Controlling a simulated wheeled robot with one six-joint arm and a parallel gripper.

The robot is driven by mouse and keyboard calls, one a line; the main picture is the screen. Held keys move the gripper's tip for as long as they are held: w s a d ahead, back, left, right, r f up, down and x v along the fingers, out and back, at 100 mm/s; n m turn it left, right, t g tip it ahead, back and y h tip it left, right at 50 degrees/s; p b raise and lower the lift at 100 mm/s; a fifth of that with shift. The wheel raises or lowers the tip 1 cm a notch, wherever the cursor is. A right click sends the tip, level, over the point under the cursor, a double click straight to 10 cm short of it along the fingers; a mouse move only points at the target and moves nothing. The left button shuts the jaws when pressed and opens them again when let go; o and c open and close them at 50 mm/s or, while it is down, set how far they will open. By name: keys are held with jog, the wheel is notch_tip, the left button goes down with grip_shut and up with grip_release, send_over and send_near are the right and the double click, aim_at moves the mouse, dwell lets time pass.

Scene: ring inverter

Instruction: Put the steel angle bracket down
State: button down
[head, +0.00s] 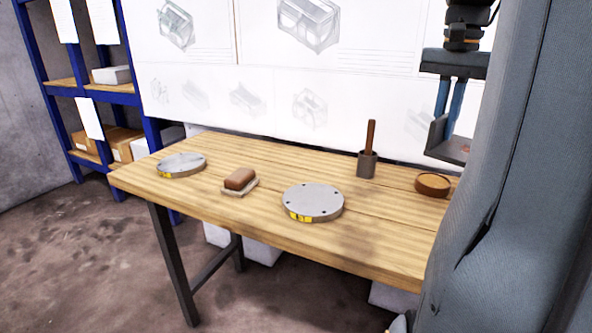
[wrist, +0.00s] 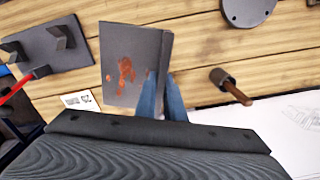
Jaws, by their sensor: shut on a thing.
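The steel angle bracket (head: 440,142) is a dark grey L-shaped piece with a reddish rust patch on its flat face. In the wrist view the bracket (wrist: 117,82) hangs between my camera and the table. My gripper (head: 450,105) has blue fingers pointing down and is shut on the bracket's upright flange, holding it in the air above the right part of the table. In the wrist view the blue fingers of my gripper (wrist: 162,92) grip the bracket's right side. The wooden table (head: 385,225) is below it.
A round brown dish (head: 433,185) and a cup with a wooden handle (head: 367,165) stand near the bracket. The wrist view shows a dark plate with hooks (wrist: 50,52) and a white card (wrist: 78,99).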

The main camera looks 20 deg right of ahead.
jog(key=s+a+f+n+p, duration=0.1)
jog(key=a+p, duration=0.5)
jog(key=p, duration=0.8)
jog(key=s+a+f+n+p, duration=0.1)
jog(key=a+f+p, duration=0.3)
jog(key=p, duration=0.9)
jog(key=shift+a+n+p, duration=0.4)
jog(key=shift+a+n, duration=0.5)
jog(key=shift+a, duration=0.15)
jog(key=p, duration=0.1)
send_over(391, 225)
jog(key=shift+f, duration=5)
jog(key=shift+f, duration=0.15)
jog(key=c, duration=1.8)
grip_release()
jog(key=shift+c, duration=0.2)
